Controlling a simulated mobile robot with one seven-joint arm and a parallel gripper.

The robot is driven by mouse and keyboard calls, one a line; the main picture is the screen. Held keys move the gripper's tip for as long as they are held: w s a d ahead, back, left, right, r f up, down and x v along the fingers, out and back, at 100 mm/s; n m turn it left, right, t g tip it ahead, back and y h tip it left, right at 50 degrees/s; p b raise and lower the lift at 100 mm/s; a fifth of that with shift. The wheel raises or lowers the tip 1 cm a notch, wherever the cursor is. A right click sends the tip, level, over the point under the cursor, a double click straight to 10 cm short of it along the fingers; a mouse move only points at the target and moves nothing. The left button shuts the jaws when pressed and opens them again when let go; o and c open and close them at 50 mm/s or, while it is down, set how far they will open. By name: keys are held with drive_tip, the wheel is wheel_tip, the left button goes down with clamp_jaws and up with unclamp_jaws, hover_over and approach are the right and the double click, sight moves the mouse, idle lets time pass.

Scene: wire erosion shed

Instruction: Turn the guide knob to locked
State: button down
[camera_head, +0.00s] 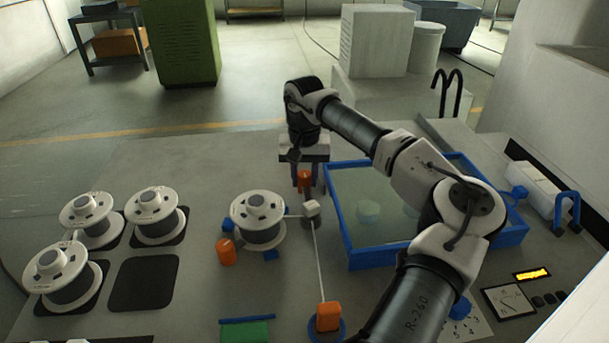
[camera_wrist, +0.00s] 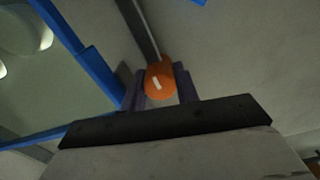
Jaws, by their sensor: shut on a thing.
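The orange guide knob (camera_head: 304,178) stands left of the blue-rimmed tank on the grey worktable. My gripper (camera_head: 304,186) points down over it, with one finger on each side. In the wrist view the knob (camera_wrist: 160,83) has a round face with a short white mark and sits between my two dark fingers (camera_wrist: 160,92). My gripper is shut on it. The mark lies slanted in the wrist view. I cannot make out a locked label beside the knob.
The blue-rimmed tank (camera_head: 356,262) lies close to the right, under my arm. A wire spool (camera_head: 258,217), an orange cylinder (camera_head: 225,252) and an orange block (camera_head: 328,316) stand nearer the front. Several spools sit at left beside an empty dark pad (camera_head: 143,283).

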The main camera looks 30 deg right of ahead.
idle(0.3)
drive_tip(key=c, duration=1.1)
unclamp_jaws()
drive_tip(key=shift+o, duration=0.2)
drive_tip(key=shift+r, duration=0.1)
wheel_tip(320, 180, up, 14)
drive_tip(key=b, duration=0.2)
drive_tip(key=shift+f, duration=0.25)
